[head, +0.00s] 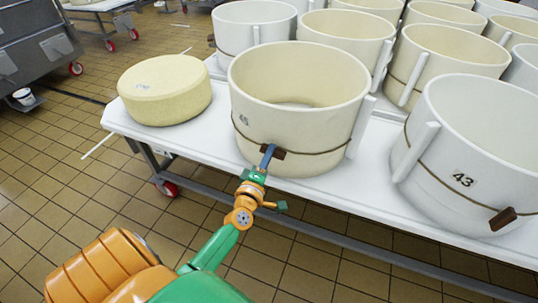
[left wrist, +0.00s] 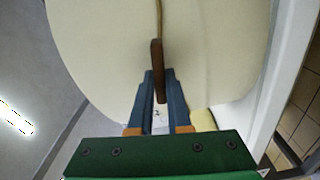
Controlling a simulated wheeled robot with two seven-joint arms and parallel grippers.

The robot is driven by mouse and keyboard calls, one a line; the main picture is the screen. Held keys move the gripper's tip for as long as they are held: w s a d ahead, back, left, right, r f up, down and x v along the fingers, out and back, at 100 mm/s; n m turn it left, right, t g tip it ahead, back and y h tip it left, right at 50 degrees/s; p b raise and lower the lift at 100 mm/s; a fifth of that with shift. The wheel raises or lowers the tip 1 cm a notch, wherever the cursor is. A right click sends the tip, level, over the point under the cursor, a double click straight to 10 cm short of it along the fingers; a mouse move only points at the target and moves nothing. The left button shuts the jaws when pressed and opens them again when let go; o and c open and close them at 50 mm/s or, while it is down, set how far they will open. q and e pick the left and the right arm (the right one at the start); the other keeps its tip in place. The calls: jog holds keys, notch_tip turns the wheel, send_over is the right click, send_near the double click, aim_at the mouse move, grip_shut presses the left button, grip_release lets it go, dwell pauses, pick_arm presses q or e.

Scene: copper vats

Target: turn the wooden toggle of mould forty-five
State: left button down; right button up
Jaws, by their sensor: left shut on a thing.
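Mould forty-five (head: 300,115) is a cream, open-topped tub with a dark cord around it and a faint number on its left side. Its brown wooden toggle (head: 280,154) sits on the cord at the front. My left gripper (head: 268,154) reaches up from below with its blue fingers at the toggle. In the left wrist view the toggle (left wrist: 157,65) stands lengthwise in the picture, its lower end between the two fingers (left wrist: 159,90). The left gripper is shut on it. The fingers hide part of the toggle in the head view. My right gripper is not in view.
The moulds stand on a white table (head: 385,190). A round cheese (head: 165,90) lies left of mould forty-five. Mould 43 (head: 455,145), with its own toggle (head: 502,219), stands to the right. Several more moulds crowd behind. The tiled floor in front is clear.

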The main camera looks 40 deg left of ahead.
pick_arm(q)
jog(key=shift+f+n, duration=0.15)
jog(key=shift+n, duration=0.85)
jog(key=c, duration=0.9)
grip_release()
jog(key=shift+o, duration=0.2)
jog(key=shift+s, duration=0.1)
jog(key=v, duration=0.7)
